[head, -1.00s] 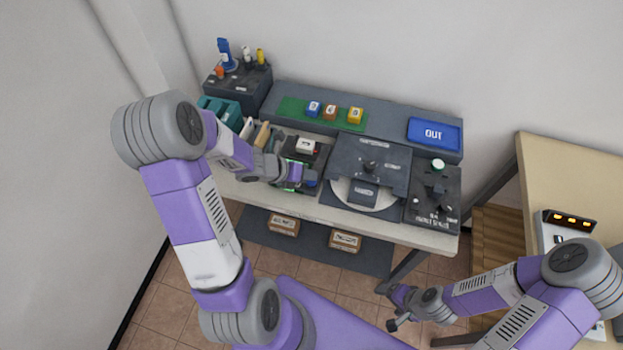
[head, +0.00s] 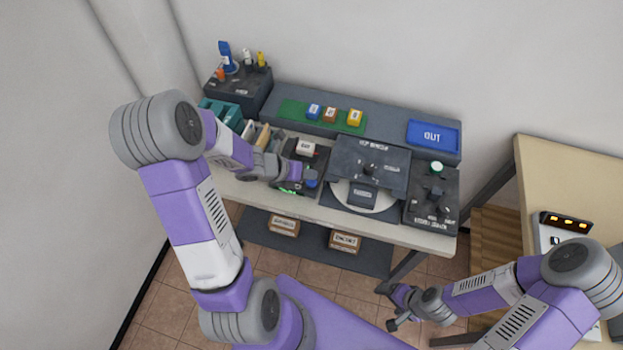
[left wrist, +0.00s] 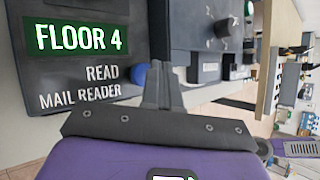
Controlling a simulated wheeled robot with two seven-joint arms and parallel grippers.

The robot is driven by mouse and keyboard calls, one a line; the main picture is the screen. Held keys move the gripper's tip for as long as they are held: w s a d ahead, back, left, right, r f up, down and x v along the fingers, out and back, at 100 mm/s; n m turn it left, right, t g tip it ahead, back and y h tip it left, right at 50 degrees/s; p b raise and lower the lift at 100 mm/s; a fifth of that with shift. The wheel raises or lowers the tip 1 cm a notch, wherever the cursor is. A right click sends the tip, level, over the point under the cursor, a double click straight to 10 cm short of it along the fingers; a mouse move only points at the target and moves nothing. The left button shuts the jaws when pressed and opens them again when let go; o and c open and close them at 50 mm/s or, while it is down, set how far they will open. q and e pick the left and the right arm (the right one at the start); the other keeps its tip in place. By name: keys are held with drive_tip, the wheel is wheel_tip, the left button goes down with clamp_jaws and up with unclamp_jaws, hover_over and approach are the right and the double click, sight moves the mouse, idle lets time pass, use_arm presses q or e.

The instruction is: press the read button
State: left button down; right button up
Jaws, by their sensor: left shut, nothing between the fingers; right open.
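The mail reader (head: 318,156) is a dark box on the bench in the head view. In the left wrist view its panel (left wrist: 75,70) shows a green screen (left wrist: 81,37) reading FLOOR 4, with the labels READ and MAIL READER below. The round blue read button (left wrist: 140,75) sits beside READ, partly hidden by my left fingers. My left gripper (left wrist: 161,68) is shut and empty, its tips right beside the button; I cannot tell whether they touch it. In the head view the left gripper (head: 312,174) is over the reader. My right gripper (head: 398,312) is open, low in front of the bench.
A white labelled block (head: 305,148) is at the back of the reader. A dark panel with a knob (head: 369,170) and another control box (head: 432,200) stand to the right. Several cubes lie on a green mat (head: 290,105) behind. A blue OUT tray (head: 434,133) is at the back right.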

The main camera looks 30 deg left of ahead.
sight(308, 183)
use_arm(q)
wheel_tip(308, 183, up, 5)
drive_tip(key=p, duration=0.4)
idle(0.3)
drive_tip(key=shift+f, duration=0.1)
idle(0.6)
